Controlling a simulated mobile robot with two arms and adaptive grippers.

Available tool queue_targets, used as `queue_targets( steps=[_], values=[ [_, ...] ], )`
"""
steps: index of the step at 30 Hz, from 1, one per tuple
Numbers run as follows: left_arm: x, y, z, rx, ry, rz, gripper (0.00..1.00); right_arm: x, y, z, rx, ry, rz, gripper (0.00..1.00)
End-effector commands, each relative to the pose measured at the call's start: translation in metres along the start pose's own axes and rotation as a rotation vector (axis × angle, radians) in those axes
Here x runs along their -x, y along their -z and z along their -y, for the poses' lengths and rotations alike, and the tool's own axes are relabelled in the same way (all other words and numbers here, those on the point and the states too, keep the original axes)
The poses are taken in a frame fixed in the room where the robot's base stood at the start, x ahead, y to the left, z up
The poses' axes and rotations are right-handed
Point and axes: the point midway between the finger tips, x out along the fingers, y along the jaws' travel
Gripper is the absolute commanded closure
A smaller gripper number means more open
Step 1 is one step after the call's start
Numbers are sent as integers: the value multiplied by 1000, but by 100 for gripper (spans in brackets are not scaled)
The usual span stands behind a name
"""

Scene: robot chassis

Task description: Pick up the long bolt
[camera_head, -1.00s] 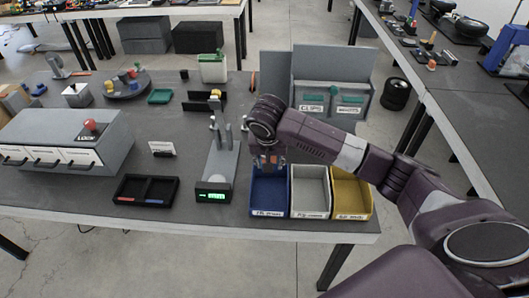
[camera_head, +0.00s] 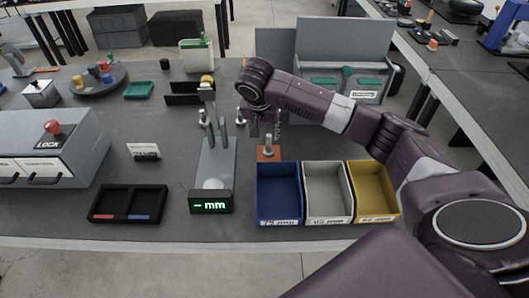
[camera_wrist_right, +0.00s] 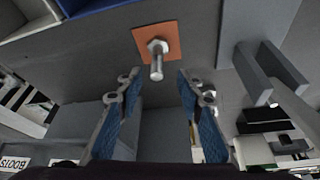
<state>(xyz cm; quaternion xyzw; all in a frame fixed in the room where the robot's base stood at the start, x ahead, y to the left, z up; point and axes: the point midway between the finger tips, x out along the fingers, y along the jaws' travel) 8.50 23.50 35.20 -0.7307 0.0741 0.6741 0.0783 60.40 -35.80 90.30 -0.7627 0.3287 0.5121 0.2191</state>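A metal bolt (camera_head: 268,143) stands upright on a small orange pad (camera_head: 274,155) behind the blue bin. In the right wrist view the same bolt (camera_wrist_right: 157,60) shows its hex nut or head and a shank on the orange pad (camera_wrist_right: 171,36). Other bolts stand near the gauge, one (camera_head: 241,117) left of the gripper and one (camera_head: 202,117) farther left. I cannot tell which is longest. My right gripper (camera_head: 264,126) is open and empty just behind the orange pad. In the wrist view its fingers (camera_wrist_right: 158,84) point toward the bolt, apart from it. My left gripper is out of view.
A gauge (camera_head: 214,168) with a "-- mm" display and upright posts stands left of the pad. Blue (camera_head: 278,211), grey (camera_head: 327,208) and yellow (camera_head: 374,208) bins line the front. A black tray (camera_head: 128,190) lies left; a grey cabinet (camera_head: 335,50) stands behind.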

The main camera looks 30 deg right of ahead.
Motion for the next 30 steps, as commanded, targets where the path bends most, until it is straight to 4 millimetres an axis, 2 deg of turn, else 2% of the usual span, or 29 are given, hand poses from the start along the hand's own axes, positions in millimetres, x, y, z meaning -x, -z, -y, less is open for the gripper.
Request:
queue_targets(
  steps=[5, 18, 27, 30],
  values=[
    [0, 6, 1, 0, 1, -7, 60, -18, -1, -1, -1, -3, 0, 66],
    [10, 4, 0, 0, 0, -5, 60, -73, -8, -4, 1, -2, 0, 66],
    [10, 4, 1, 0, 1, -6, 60, -78, -8, -3, 1, 0, -1, 66],
    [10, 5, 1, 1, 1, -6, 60, -78, -8, -4, 1, 0, -1, 77]
  ],
)
